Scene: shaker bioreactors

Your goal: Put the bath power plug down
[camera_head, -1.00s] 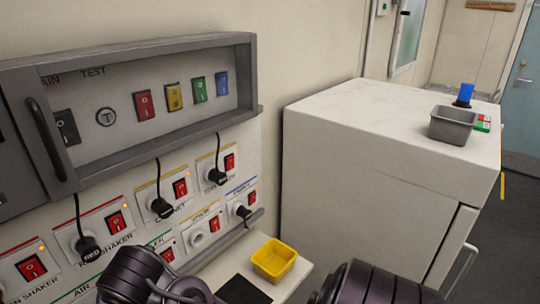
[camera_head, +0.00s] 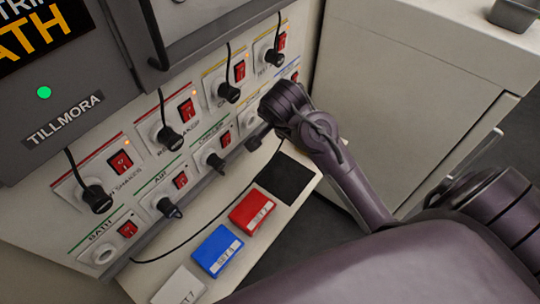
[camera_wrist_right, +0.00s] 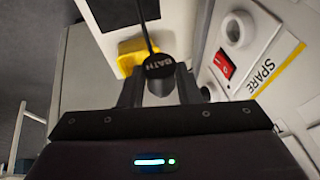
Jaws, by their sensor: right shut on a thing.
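The bath power plug (camera_wrist_right: 160,68) is a black round plug lettered BATH, with a black cable rising from it in the right wrist view. My right gripper (camera_wrist_right: 159,88) is shut on it, one dark finger on each side. The plug is apart from the sockets in that view. In the head view my right wrist hides the plug and most of the gripper, in front of the right part of the panel. The BATH socket (camera_head: 103,255) at the panel's lower left is empty. My left gripper is not in view.
A spare socket (camera_wrist_right: 237,30) with a red switch (camera_wrist_right: 224,64) is close beside the gripper. The yellow bin (camera_wrist_right: 138,50) lies beyond the plug. The shelf carries a black mat (camera_head: 285,179), a red block (camera_head: 252,211), a blue block (camera_head: 217,250) and a loose cable (camera_head: 190,240).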

